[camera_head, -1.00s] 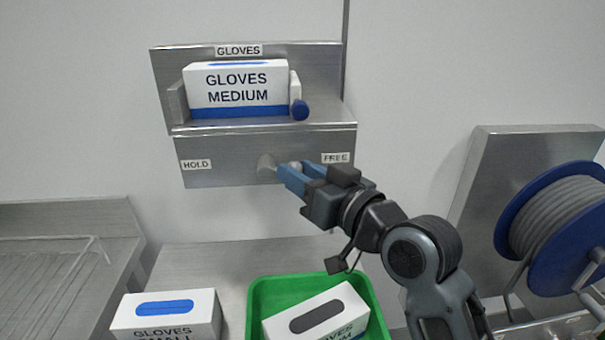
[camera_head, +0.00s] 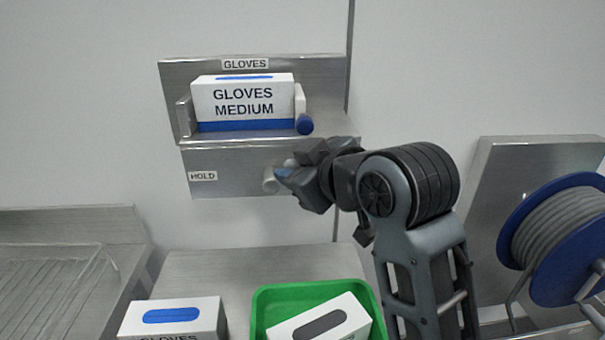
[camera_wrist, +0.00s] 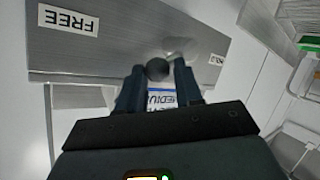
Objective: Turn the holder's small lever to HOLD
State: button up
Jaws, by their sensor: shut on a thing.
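The holder (camera_head: 235,165) is a metal wall bracket with a box of medium gloves on its shelf. On its front plate is the small lever, with a pale round hub (camera_head: 269,181); the hub also shows in the wrist view (camera_wrist: 186,47). The lever's dark knob (camera_wrist: 157,69) sits between my blue fingers, up and right of the hub as seen from the head. My gripper (camera_head: 284,172) is shut on the knob. The HOLD label (camera_head: 203,176) is left of the hub. The FREE label (camera_wrist: 68,20) shows in the wrist view; my arm hides it from the head.
A blue hose reel (camera_head: 550,240) stands at right.

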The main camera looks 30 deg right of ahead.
jog(key=shift+w+a+r+n+g+h, duration=0.2)
jog(key=shift+r+n+g+h, duration=0.1)
jog(key=shift+n+h, duration=0.1)
jog(key=shift+w+a+r+n+g+h, duration=0.1)
jog(key=shift+a+r+n+g+h, duration=0.1)
jog(key=shift+r+n+h, duration=0.15)
jog(key=shift+w+a+f+n+g+h, duration=0.5)
jog(key=shift+a+f+n+h, duration=0.6)
jog(key=shift+n+h, duration=1.35)
jog(key=shift+w+a+f+n+g+h, duration=0.35)
jog(key=shift+w+a+f+n+h, duration=0.3)
jog(key=shift+a+n+h, duration=1.4)
jog(key=shift+w+a+f+n+g+h, duration=0.5)
jog(key=shift+a+f+n+h, duration=0.3)
jog(key=shift+n+h, duration=2.1)
jog(key=shift+w+n, duration=0.1)
jog(key=shift+n, duration=0.15)
jog(key=o, duration=1)
jog(key=shift+f, duration=0.15)
jog(key=shift+a, duration=0.1)
